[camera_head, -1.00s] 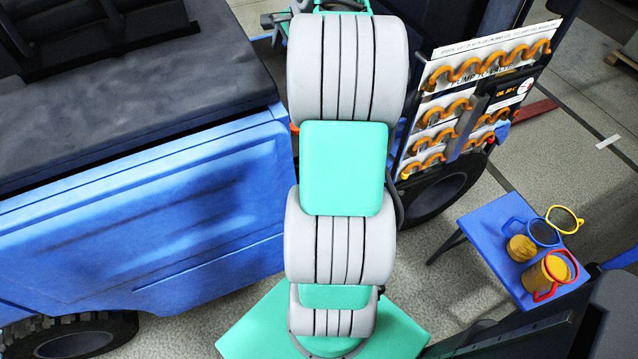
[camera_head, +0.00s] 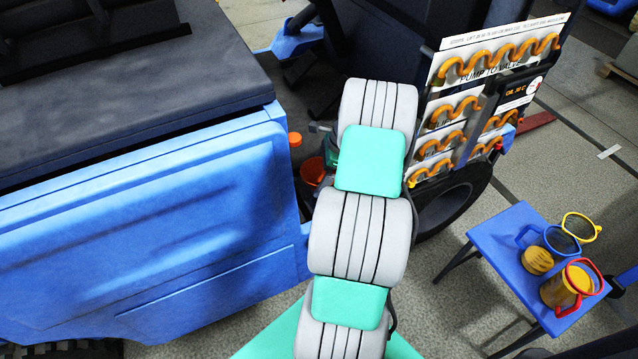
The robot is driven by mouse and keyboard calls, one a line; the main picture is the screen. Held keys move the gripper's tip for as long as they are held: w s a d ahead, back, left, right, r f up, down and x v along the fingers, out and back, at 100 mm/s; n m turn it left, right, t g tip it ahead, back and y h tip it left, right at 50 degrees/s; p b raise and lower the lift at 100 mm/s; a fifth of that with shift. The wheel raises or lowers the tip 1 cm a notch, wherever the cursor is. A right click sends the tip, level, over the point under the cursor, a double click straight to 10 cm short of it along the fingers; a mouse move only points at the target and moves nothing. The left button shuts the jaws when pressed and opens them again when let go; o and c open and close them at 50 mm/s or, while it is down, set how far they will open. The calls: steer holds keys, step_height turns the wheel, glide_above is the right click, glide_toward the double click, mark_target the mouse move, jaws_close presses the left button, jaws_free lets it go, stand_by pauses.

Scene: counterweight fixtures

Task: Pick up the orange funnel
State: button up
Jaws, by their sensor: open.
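An orange-red, bowl-like thing that looks like the funnel (camera_head: 313,171) sits low in the dark gap between the blue vehicle body and the wheel. My arm partly hides it, so its full shape and what it rests on cannot be told. My gripper (camera_head: 320,129) shows only as a small grey part at the far left of the arm's end, just above the funnel in the picture. It is open, but its fingertips are mostly hidden behind the arm. Whether it touches the funnel cannot be told.
A small orange cap (camera_head: 294,139) sits at the blue vehicle's (camera_head: 150,230) corner. A panel with orange hoses (camera_head: 480,90) stands right of my arm, above a black wheel (camera_head: 455,195). A blue table (camera_head: 505,225) holds several jugs or cups at the right.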

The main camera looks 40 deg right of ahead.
steer(key=x, duration=0.3)
steer(key=shift+r, duration=0.1)
steer(key=shift+c, duration=0.6)
steer(key=shift+r, duration=0.15)
steer(key=c, duration=1)
